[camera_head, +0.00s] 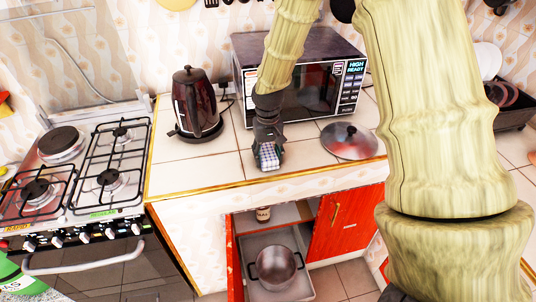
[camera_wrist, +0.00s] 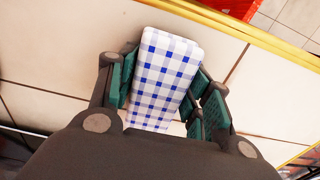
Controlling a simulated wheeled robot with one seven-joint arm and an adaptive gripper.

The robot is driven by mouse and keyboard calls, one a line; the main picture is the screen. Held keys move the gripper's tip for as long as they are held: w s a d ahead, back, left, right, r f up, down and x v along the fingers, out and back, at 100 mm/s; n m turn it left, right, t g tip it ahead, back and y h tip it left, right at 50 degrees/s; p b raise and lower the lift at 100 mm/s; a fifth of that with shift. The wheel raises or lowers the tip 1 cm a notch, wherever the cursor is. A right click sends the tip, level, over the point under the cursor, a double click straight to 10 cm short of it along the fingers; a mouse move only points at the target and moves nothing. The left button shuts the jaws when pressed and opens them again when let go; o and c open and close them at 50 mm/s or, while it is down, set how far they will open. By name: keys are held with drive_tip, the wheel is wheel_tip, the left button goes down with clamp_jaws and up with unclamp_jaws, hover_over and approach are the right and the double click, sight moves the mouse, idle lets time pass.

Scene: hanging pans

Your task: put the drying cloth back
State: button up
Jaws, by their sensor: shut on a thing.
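The drying cloth (camera_wrist: 165,75) is a folded block with blue and white checks. In the wrist view it lies between the two green-padded fingers of my gripper (camera_wrist: 165,92), which is shut on it. In the head view the cloth (camera_head: 267,156) shows at the lower end of my gripper (camera_head: 267,143), over the tiled counter near its front edge, in front of the microwave. I cannot tell whether the cloth touches the counter. My gripper hides part of the cloth's near end.
A kettle (camera_head: 196,105) stands left of my gripper, a microwave (camera_head: 310,85) behind it and a pan lid (camera_head: 349,140) to its right. A gas stove (camera_head: 85,175) is at far left. Below the counter, an open red cabinet (camera_head: 343,222) holds a pot (camera_head: 276,268). Counter tiles left of my gripper are clear.

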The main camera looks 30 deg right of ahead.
sight(268, 152)
drive_tip(key=shift+f, duration=0.15)
drive_tip(key=o, duration=1)
wheel_tip(268, 152, up, 12)
drive_tip(key=b, duration=0.2)
drive_tip(key=shift+r, duration=0.2)
